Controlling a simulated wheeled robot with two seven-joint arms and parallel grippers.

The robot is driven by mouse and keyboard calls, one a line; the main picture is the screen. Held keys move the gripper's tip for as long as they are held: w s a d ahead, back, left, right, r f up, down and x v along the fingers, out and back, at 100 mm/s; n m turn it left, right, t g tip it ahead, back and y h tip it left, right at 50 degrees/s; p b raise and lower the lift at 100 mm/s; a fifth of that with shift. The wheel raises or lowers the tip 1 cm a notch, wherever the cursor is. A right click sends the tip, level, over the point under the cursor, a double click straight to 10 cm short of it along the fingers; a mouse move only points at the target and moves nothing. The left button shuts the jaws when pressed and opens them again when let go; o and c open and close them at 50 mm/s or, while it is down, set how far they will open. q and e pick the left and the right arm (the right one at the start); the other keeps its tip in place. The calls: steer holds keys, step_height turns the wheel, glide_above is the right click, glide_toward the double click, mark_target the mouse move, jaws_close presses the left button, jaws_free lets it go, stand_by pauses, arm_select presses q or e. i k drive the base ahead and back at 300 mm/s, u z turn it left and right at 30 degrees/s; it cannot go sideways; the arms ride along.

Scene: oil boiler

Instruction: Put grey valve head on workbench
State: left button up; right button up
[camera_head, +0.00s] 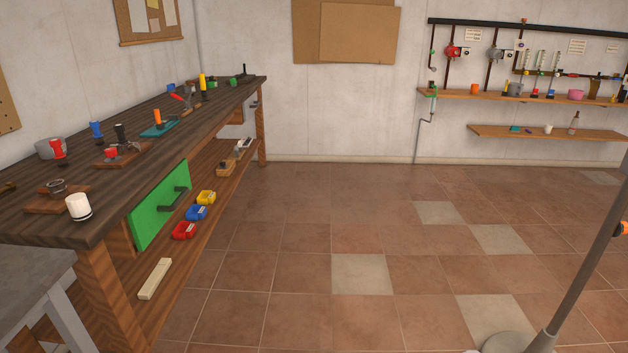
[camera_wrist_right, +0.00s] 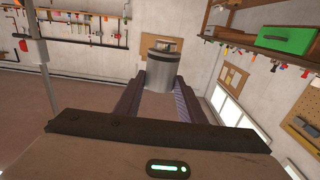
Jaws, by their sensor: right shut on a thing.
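The workbench (camera_head: 140,140) is a long dark wooden bench along the left wall in the head view, with several tools and parts on its top. In the right wrist view, my right gripper (camera_wrist_right: 162,98) is shut on the grey valve head (camera_wrist_right: 160,72), a grey cylinder with a smaller knob at its end, held between the two fingers. Neither my right gripper nor the held valve head shows in the head view. My left gripper is in neither view.
A white cylinder (camera_head: 78,206) stands near the bench's front corner, beside a wooden block with a metal ring (camera_head: 57,187). A grey stool or table (camera_head: 38,275) stands at the near left. A pole on a round base (camera_head: 515,342) stands at the right. The tiled floor between is clear.

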mark_target(128, 179)
steer(key=u, duration=1.6)
steer(key=i, duration=1)
steer(key=u, duration=0.05)
